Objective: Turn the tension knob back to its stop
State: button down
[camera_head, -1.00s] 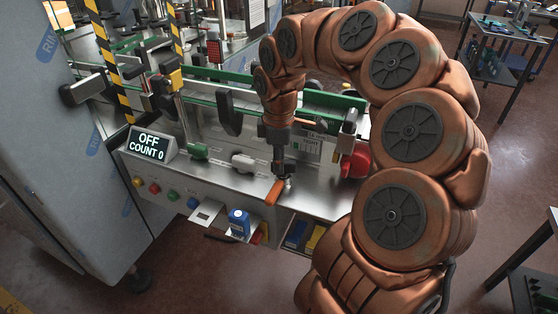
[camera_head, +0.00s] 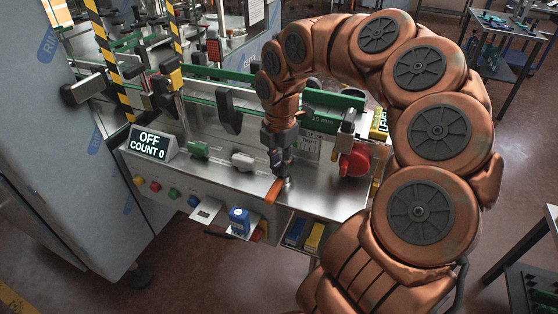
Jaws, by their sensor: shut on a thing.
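My gripper (camera_head: 281,165) points down at the front edge of the steel machine top. It is shut on a small knob with an orange handle (camera_head: 273,191), which I take to be the tension knob. The handle sticks out toward the front left, below the fingers. The fingers hide most of the knob's body, and no stop can be made out. A display (camera_head: 151,145) at the left reads OFF, COUNT 0.
A red knob (camera_head: 355,162) stands to the right of my gripper, and a grey-white handle (camera_head: 243,161) to its left. Coloured buttons (camera_head: 174,193) line the front panel. A blue container (camera_head: 239,222) sits on a small shelf below. Green-edged rails (camera_head: 205,98) run behind.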

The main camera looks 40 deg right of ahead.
jog(key=shift+s+n, duration=0.1)
jog(key=shift+n, duration=0.5)
jog(key=c, duration=1)
grip_release()
jog(key=shift+r, duration=0.1)
notch_tip(320, 180, up, 12)
jog(key=shift+a, duration=0.1)
